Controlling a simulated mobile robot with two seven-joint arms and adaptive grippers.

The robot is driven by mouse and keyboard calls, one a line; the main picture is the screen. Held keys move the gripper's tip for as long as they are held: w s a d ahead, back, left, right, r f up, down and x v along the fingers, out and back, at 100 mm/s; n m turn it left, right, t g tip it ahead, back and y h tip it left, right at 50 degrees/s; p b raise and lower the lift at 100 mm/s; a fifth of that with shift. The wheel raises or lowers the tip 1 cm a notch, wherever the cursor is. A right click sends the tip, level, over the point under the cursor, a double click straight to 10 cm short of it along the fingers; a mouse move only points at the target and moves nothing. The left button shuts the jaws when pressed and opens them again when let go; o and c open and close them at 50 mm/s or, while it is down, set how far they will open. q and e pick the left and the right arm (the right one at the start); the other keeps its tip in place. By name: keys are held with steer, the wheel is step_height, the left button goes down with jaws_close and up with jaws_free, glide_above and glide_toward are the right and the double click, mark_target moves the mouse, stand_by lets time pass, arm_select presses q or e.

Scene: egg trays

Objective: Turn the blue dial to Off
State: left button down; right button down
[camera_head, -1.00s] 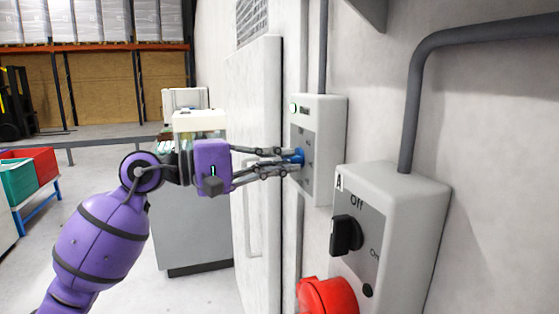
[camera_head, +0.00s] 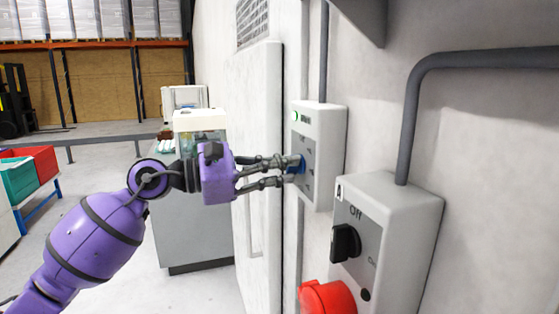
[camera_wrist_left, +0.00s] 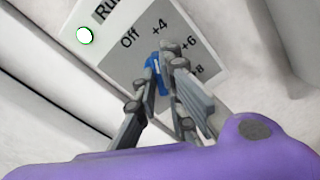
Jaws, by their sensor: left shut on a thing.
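The blue dial (camera_head: 301,162) is on the grey control box (camera_head: 324,120) on the wall, beside a white door. In the left wrist view the dial (camera_wrist_left: 153,72) sits below the labels Off, +4, +6 and +8. My left gripper (camera_head: 296,170) is shut on the dial, one finger on each side, and the fingers (camera_wrist_left: 162,72) partly cover it. The label the dial points to is hard to tell. A green-ringed light (camera_wrist_left: 84,35) shows next to the word starting "Ru". My right gripper is not in view.
A second grey box (camera_head: 408,225) with a black knob (camera_head: 345,242), marked Off and On, stands closer on the right. A red round part (camera_head: 326,297) is below it. Pipes run up the wall. A grey cabinet (camera_head: 190,235) stands behind my left arm.

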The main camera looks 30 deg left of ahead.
arm_select(q)
steer(key=shift+n+p, duration=1.75)
steer(key=shift+n, duration=1.35)
steer(key=c, duration=1.8)
jaws_free()
steer(key=shift+c, duration=0.2)
steer(key=v, duration=1.2)
